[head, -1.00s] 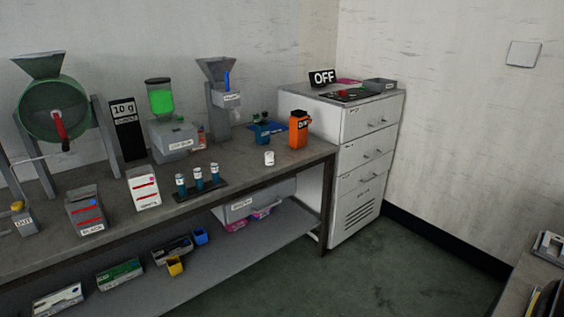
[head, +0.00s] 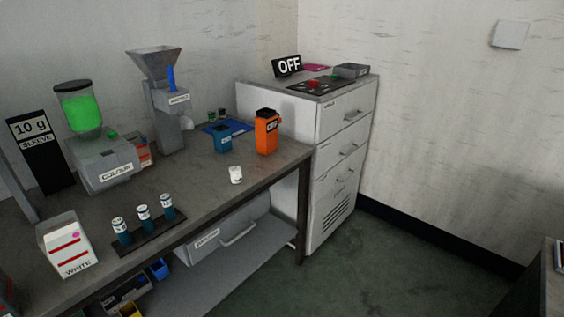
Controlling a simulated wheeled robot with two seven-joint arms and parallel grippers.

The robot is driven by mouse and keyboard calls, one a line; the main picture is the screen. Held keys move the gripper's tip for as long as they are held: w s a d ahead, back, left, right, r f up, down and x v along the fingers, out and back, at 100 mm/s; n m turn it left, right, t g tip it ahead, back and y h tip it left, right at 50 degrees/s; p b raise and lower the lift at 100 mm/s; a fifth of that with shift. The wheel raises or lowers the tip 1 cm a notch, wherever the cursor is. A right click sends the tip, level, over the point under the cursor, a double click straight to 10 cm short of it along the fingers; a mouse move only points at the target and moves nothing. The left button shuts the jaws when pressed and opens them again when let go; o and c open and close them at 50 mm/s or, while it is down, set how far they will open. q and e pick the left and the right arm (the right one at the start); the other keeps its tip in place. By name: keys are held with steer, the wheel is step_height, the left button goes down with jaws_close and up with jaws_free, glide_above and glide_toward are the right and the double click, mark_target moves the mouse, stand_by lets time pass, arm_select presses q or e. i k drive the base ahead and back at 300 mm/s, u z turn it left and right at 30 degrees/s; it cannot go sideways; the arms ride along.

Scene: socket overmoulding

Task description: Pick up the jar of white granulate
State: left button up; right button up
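A small white jar-like cup (head: 236,175) stands upright on the workbench near its front right edge; its label and contents are too small to read. A white carton with red stripes and the word WHITE (head: 66,246) stands at the bench's front left. Three small vials with blue lower parts and pale tops (head: 143,219) stand in a dark rack (head: 150,246) between the carton and the cup. I cannot tell for sure which of these is the jar of white granulate. Neither of my grippers is in view.
Behind are a "10 g SLEEVE" sign (head: 42,150), a colour doser (head: 102,163), a grey hopper machine (head: 168,115), a blue container (head: 222,138) and an orange container (head: 266,132). A white drawer cabinet (head: 335,165) stands right of the bench. Green floor in front is open.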

mark_target(235, 172)
steer(key=i, duration=1.2)
steer(key=u, duration=0.45)
